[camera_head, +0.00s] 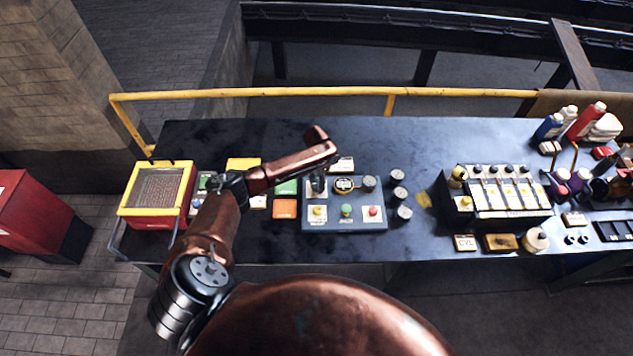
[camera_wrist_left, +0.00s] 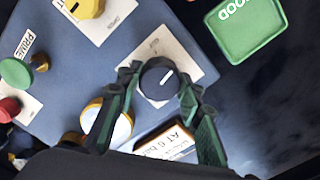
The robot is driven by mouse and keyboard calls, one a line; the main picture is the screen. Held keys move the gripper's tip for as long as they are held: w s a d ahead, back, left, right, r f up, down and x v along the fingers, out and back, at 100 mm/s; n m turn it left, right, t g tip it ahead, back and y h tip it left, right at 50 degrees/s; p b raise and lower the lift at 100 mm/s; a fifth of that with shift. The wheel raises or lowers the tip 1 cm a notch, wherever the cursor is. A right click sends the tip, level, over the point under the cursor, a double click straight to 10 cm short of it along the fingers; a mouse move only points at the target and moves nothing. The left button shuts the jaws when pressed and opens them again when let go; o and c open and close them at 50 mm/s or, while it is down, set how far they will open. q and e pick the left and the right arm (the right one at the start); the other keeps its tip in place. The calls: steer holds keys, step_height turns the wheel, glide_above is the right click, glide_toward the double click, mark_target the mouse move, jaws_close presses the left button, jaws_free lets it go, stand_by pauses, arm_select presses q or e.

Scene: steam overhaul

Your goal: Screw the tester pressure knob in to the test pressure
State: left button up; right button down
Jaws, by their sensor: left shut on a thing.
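The tester (camera_head: 358,223) is a blue-grey panel on the dark bench, in the middle of the head view. Its black pressure knob (camera_wrist_left: 158,78) has a white pointer line and sits over a white label plate in the left wrist view. My left gripper (camera_wrist_left: 160,80) has one green-black finger on each side of the knob and is shut on it. In the head view my left gripper (camera_head: 318,183) comes down over the panel's upper left and mostly hides the knob. A round gauge (camera_head: 344,185) with a yellow rim is right of it; its reading is not legible. My right gripper is not in view.
The panel also has a yellow knob (camera_head: 317,211), a green button (camera_head: 346,210) and a red button (camera_head: 373,211). A green tray (camera_wrist_left: 245,30) marked GOOD lies beside it. A yellow rail (camera_head: 330,92) runs behind the bench.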

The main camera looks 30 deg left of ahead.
arm_select(q)
steer(key=m, duration=0.3)
steer(key=shift+m+p, duration=0.3)
steer(key=shift+m, duration=0.1)
steer(key=m, duration=0.2)
steer(key=shift+m, duration=0.4)
steer(key=m, duration=0.6)
steer(key=o, duration=1.2)
steer(key=shift+c, duration=0.2)
